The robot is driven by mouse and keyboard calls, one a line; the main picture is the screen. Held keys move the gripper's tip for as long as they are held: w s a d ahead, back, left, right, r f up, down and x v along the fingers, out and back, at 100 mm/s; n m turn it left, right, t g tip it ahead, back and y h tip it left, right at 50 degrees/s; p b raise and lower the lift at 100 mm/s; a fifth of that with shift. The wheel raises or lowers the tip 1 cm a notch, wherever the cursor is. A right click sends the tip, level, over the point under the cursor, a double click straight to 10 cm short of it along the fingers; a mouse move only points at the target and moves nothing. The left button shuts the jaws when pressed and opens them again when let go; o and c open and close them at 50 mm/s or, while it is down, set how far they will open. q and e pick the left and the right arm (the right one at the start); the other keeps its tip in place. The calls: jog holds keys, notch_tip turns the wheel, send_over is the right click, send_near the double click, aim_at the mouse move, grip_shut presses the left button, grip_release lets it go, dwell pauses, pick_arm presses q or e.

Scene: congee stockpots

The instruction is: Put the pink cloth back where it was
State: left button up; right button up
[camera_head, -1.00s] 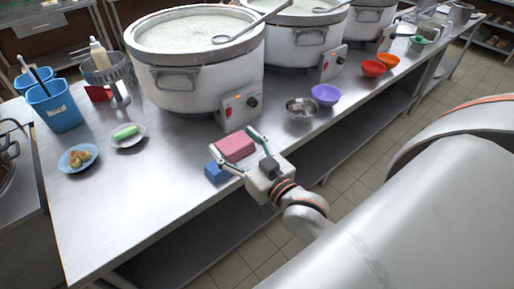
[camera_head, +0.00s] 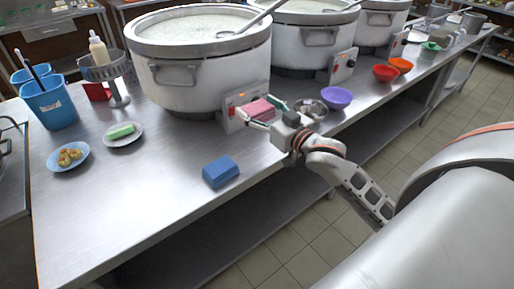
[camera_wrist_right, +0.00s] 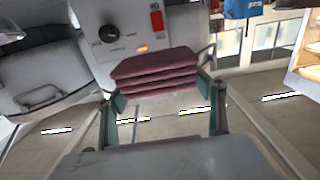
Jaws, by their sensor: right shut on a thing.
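The pink cloth (camera_head: 257,108) is a folded stack, held between the fingers of my right gripper (camera_head: 264,118) in front of the nearest stockpot's control box. In the right wrist view the cloth (camera_wrist_right: 155,72) shows several folded layers between the green-padded fingers of the gripper (camera_wrist_right: 163,100). Behind it is the control box with a black knob (camera_wrist_right: 108,34). A blue cloth or sponge (camera_head: 221,171) lies alone on the steel counter, left of and nearer than the gripper. My left gripper is not in view.
The nearest stockpot (camera_head: 205,75) stands behind the gripper. A metal bowl (camera_head: 311,108) and a purple bowl (camera_head: 336,97) are close on its right. Plates with green (camera_head: 122,146) and brown food are at left. The counter's front left (camera_head: 130,210) is clear.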

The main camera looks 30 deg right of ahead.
notch_tip(320, 180, down, 8)
jog(key=shift+f+b, duration=0.2)
jog(key=shift+b, duration=0.8)
jog(key=shift+f, duration=0.7)
notch_tip(320, 180, down, 4)
jog(key=shift+r+b, duration=0.25)
jog(key=shift+b, duration=0.45)
jog(key=shift+f, duration=0.3)
jog(key=shift+r, duration=0.15)
jog(key=o, duration=1)
